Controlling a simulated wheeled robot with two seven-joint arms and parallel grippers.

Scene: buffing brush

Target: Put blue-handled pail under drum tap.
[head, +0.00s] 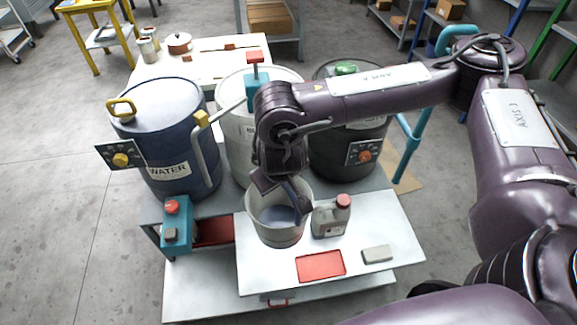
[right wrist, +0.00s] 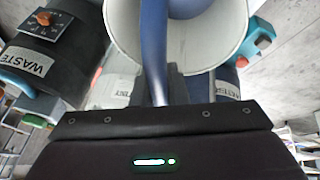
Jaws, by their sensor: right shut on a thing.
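The pail (head: 262,233) is pale, with a blue-grey inside, and stands upright at the front-left of the white worktop (head: 400,235); I cannot tell if it touches it. My right gripper (head: 287,195) is above its rim and shut on its blue handle (right wrist: 155,55), which shows between the fingers in the right wrist view. Behind are a blue WATER drum (head: 165,130), a white drum (head: 235,130) and a dark WASTE drum (head: 335,160). A grey pipe (head: 207,160) with a yellow block comes down before the blue drum. My left gripper is out of view.
A grey jug with a red cap (head: 331,217) stands close right of the pail. A red square (head: 320,265) and a grey block (head: 377,254) lie in front. A teal box with a red button (head: 176,232) is at left, beside a red recessed patch (head: 214,231).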

